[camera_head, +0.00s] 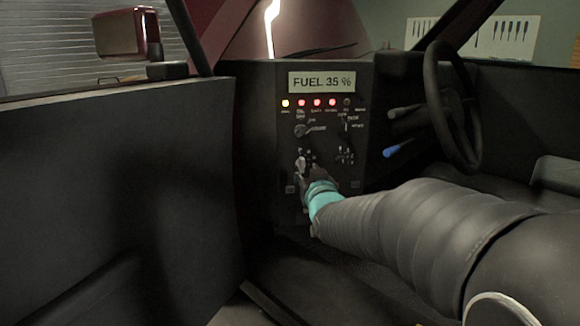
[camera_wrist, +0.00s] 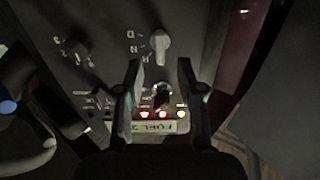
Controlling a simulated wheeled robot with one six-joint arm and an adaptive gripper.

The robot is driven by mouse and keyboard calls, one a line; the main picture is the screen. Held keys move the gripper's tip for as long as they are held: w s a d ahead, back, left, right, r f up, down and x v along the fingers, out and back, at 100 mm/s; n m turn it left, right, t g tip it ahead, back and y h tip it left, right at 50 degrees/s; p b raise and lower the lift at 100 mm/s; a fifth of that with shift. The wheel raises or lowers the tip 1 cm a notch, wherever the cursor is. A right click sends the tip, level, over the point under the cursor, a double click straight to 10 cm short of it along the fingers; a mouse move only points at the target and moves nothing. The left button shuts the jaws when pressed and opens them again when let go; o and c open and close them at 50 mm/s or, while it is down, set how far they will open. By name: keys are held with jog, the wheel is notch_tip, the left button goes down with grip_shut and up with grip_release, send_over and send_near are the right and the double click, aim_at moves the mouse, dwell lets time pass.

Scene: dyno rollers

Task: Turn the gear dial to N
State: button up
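The gear dial (camera_wrist: 156,45) is a pale knob on the dark panel, with small letters beside it that seem to include D and N. Its pointer setting is unclear. It stands just beyond my fingertips in the wrist view. My gripper (camera_wrist: 159,64) has its two fingers spread apart, with nothing held between them. In the head view, my gripper (camera_head: 312,174) is at the lower left of the panel and partly covers the dial (camera_head: 301,164). I cannot tell whether a finger touches the dial.
The panel (camera_head: 265,110) has a FUEL 35 % display (camera_head: 321,82), a row of lit lamps (camera_head: 317,102) and an upper knob (camera_head: 300,130). A steering wheel (camera_head: 433,105) and blue-tipped lever (camera_head: 395,151) are right. The open door (camera_head: 120,200) is left.

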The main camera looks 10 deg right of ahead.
aim_at(302, 165)
jog(key=shift+w, duration=2.1)
grip_shut()
